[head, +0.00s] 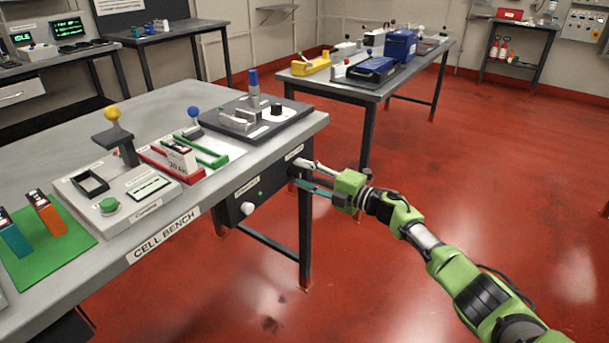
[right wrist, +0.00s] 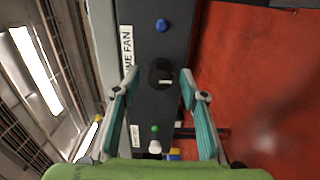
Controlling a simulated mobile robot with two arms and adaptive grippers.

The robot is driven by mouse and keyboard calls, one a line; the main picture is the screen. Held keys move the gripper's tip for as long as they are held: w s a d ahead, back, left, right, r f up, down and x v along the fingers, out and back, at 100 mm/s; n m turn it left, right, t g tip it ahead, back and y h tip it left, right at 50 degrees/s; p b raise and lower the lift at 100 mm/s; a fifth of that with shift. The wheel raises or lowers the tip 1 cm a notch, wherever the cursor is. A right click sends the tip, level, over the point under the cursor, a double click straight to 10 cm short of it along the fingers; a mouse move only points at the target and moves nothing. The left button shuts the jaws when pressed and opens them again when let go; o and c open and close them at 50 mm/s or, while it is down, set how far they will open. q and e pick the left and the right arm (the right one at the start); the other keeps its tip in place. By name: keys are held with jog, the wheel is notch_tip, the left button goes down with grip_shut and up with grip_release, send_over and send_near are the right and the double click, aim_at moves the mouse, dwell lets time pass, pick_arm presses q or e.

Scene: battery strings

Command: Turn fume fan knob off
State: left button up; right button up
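The fume fan knob (right wrist: 160,73) is a black round knob on a dark panel under the bench's edge, beside a white label (right wrist: 127,50) reading "FAN" in its visible part. In the right wrist view it sits between the fingertips of my right gripper (right wrist: 158,75), with a gap on both sides. The fingers are open and teal. In the head view my right gripper (head: 300,174) reaches the panel (head: 238,206) at the bench corner and partly hides the knob. How deep the fingers reach around it is unclear. My left gripper is not in view.
The same panel carries a white knob (head: 247,208), a small green light (head: 260,193) and a blue button (right wrist: 162,25). The cell bench (head: 250,165) holds several fixtures above. Red floor right of the bench is free. Another table (head: 345,87) stands behind.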

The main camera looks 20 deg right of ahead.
jog(key=v, duration=1.2)
dwell(0.4)
